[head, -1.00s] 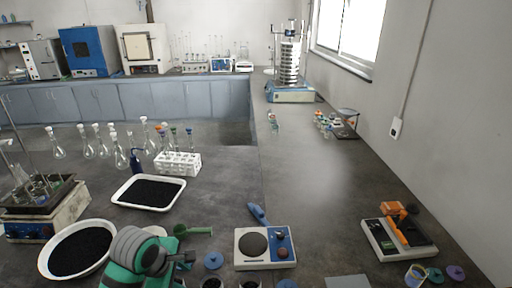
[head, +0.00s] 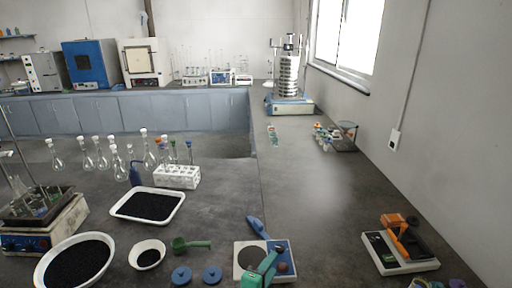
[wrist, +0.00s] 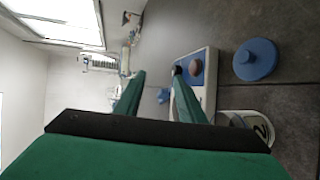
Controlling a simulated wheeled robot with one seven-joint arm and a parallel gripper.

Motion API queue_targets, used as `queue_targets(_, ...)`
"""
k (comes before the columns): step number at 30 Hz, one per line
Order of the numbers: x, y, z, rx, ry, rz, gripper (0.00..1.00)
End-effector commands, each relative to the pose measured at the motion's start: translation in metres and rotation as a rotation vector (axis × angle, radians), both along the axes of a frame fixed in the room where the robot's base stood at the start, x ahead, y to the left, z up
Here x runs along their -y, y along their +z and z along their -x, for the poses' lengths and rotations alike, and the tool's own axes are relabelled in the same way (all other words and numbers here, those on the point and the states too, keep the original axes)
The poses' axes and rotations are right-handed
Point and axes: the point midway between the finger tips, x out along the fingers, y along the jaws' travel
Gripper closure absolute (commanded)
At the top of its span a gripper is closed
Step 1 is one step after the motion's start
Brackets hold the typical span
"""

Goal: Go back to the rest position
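My gripper (head: 262,270) is green and shows at the bottom middle of the head view, in front of the small two-disc device (head: 246,263) and partly covering it. In the wrist view my gripper (wrist: 157,78) has its two green fingers apart, with nothing held between them. The device, with a red-brown knob, shows behind the right finger there. The sieve shaker (head: 289,105), a blue base with a stack of metal sieves, stands far back on the right bench.
A large bowl (head: 40,274) and a small bowl (head: 135,262) of black grains, a white tray (head: 118,212), a green scoop (head: 196,244) and blue lids (head: 212,274) lie on the left. An orange-topped device (head: 372,250) is on the right. The middle bench is clear.

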Motion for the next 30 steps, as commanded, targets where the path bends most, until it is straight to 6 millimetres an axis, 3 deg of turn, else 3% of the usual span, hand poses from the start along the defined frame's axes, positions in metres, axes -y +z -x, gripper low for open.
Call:
queue_targets(4,0.018,-0.017,0.018,0.07,0.047,-0.016,0.64)
queue_targets(14,0.029,-0.065,0.081,0.163,0.175,-0.181,0.64)
queue_targets(21,0.025,-0.103,0.149,0.182,0.23,-0.396,0.64)
queue_targets(30,0.005,-0.13,0.249,0.199,0.219,-0.759,0.64)
